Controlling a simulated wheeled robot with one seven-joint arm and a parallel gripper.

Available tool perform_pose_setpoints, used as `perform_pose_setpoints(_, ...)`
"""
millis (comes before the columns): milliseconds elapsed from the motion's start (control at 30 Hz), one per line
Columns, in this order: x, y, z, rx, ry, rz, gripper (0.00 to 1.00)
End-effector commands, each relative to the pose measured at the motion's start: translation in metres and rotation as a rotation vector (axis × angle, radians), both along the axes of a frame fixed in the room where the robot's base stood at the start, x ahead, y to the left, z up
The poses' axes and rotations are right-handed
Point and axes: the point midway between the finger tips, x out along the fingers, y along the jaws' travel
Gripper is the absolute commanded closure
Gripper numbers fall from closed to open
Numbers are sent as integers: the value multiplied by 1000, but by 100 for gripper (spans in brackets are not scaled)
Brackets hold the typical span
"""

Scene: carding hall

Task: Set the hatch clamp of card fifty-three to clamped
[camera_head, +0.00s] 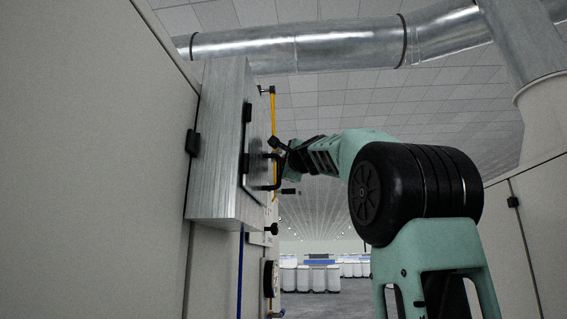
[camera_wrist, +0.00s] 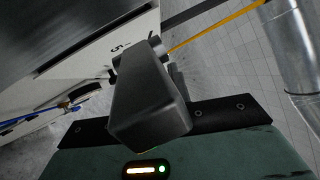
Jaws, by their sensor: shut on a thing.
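A brushed-steel box (camera_head: 218,150) stands out from the grey machine wall in the head view, with a hatch plate (camera_head: 257,128) on its right-hand face. A black bent handle (camera_head: 268,172), which looks like the hatch clamp, sticks out from this plate. My gripper (camera_head: 284,162) reaches it from the right and is shut on it. The fingers partly hide the grip, and I cannot read the clamp's setting. In the wrist view, a dark block fills the middle and hides the contact. Part of a black number (camera_wrist: 119,49) shows on a pale panel behind it.
A black knob (camera_head: 271,229) and a round gauge (camera_head: 271,274) sit below the box. A yellow pipe (camera_head: 274,125) runs behind it. Silver ducts (camera_head: 300,51) cross overhead. A pale cabinet (camera_head: 540,215) stands at the right. White bins (camera_head: 310,279) stand far back beyond open floor.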

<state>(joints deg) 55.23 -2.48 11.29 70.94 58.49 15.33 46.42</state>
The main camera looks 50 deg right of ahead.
Motion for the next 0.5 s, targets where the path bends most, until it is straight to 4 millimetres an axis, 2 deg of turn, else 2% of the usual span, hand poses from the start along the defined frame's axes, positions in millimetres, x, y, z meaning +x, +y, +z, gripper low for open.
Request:
perform_pose_setpoints(267,1,0,-1,2,2,3,100)
perform_pose_setpoints(300,1,0,-1,2,2,3,70)
perform_pose_setpoints(333,1,0,-1,2,2,3,62)
perform_pose_setpoints(500,0,0,-1,1,1,2,59)
